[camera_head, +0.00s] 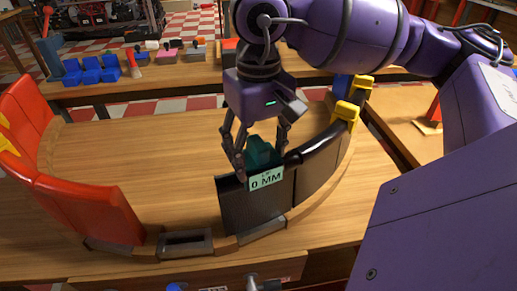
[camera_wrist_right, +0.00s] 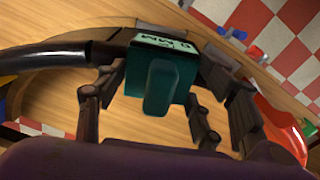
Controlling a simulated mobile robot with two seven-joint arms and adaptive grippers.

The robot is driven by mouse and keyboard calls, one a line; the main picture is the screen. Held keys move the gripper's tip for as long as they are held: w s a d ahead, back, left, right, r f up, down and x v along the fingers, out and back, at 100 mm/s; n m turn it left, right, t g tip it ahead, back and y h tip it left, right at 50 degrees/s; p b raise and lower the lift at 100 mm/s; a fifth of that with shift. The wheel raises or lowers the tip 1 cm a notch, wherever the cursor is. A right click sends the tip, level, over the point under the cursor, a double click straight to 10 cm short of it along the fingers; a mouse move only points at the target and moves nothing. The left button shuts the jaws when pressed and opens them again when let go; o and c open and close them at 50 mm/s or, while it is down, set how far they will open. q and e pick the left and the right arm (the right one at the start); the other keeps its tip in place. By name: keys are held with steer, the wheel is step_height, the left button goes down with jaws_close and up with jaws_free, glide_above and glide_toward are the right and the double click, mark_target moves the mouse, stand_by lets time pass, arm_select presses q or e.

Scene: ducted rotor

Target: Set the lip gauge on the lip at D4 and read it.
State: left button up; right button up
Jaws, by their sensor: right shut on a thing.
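The lip gauge is a teal block (camera_head: 261,151) with a pale display plate (camera_head: 266,179) that reads "0 MM"; a smaller line above it is too small to read. It sits at the top edge of a black curved panel (camera_head: 250,212), its plate hanging over the panel's face. My right gripper (camera_head: 262,160) comes down from above and is shut on the gauge. The wrist view shows the teal gauge (camera_wrist_right: 155,88) between the fingers. A dark rounded lip (camera_head: 318,143) runs along the panel tops to the right. I see no D4 mark. My left gripper is not in view.
Red curved panels (camera_head: 90,208) stand at the left of the wooden ring. An empty slotted seat (camera_head: 186,243) lies between them and the black panel. Yellow clamps (camera_head: 347,110) grip the right end. Blue blocks (camera_head: 90,72) lie on the back bench. The table inside the ring is clear.

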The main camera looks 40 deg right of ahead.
steer(key=shift+f, duration=0.25)
steer(key=o, duration=1.4)
steer(key=shift+o, duration=0.2)
step_height(320, 180, up, 12)
